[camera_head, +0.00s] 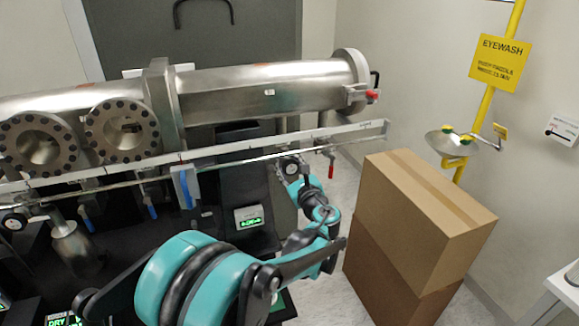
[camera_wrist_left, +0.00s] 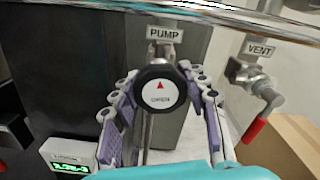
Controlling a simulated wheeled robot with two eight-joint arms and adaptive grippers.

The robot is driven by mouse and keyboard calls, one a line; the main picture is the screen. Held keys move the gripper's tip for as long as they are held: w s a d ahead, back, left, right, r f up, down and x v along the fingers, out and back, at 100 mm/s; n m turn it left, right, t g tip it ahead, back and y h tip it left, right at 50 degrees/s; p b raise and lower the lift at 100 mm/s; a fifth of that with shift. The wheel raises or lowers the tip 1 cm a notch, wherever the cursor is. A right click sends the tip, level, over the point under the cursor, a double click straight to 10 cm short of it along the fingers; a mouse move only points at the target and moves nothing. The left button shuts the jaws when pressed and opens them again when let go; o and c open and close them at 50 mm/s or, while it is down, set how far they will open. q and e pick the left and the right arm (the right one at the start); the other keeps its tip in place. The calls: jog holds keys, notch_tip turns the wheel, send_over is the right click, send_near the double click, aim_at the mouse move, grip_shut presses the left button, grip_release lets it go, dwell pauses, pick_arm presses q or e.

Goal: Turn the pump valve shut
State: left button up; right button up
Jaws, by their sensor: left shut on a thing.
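The pump valve's round dark knob (camera_wrist_left: 159,88) is under the PUMP label (camera_wrist_left: 164,33) in the left wrist view. Its face shows a small red arrow pointing up and the word OPEN. My left gripper (camera_wrist_left: 157,80) has one finger on each side of the knob and is shut on it. In the head view the same knob (camera_head: 290,168) is below the long metal rail, with my left gripper (camera_head: 299,182) at it, partly hidden by my arm. My right gripper is not in view.
A VENT valve with a red handle (camera_wrist_left: 256,130) is just right of the knob. A steel chamber (camera_head: 260,88) lies above the rail. Stacked cardboard boxes (camera_head: 425,210) stand on the right. A green-lit display (camera_wrist_left: 71,166) is at lower left.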

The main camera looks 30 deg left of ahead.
pick_arm(q)
jog(key=shift+f+m, duration=0.1)
jog(key=shift+m, duration=0.7)
jog(key=o, duration=1.2)
jog(key=shift+d, duration=0.1)
jog(key=v, duration=1.2)
